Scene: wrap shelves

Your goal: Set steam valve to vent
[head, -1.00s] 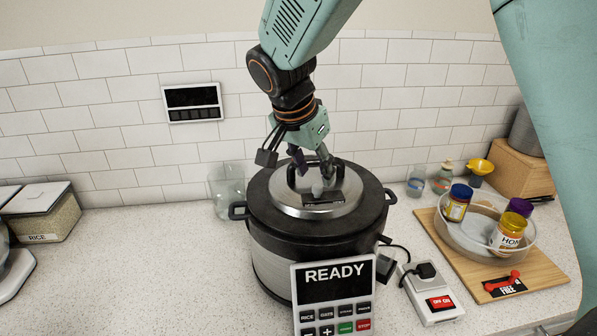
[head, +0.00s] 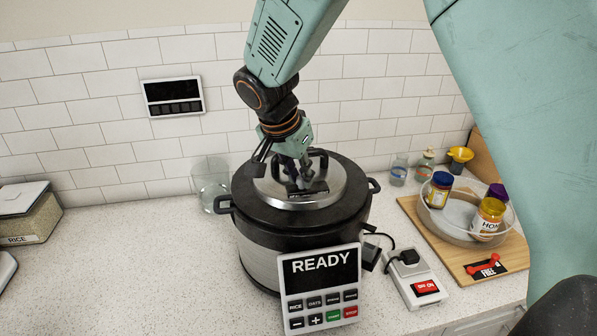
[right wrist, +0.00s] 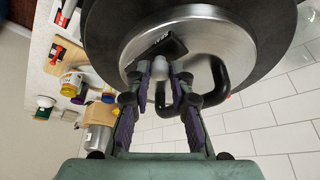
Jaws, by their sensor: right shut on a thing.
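The pressure cooker (head: 262,250) stands on the counter with a steel lid (head: 332,192) and a black looped handle. The small grey steam valve (right wrist: 160,68) sits on the lid beside a black label plate (right wrist: 168,46) whose text I cannot read. My right gripper (head: 303,178) reaches down to the lid from above. In the right wrist view its fingers (right wrist: 162,80) are shut on the valve, one on each side. In the head view the fingers largely hide the valve. My left gripper is not in view.
A control panel reading READY (head: 320,285) stands in front of the cooker. A power strip (head: 415,280) and a board (head: 465,270) with a bowl of jars (head: 462,232) are to the right. A glass (head: 210,188) stands behind left.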

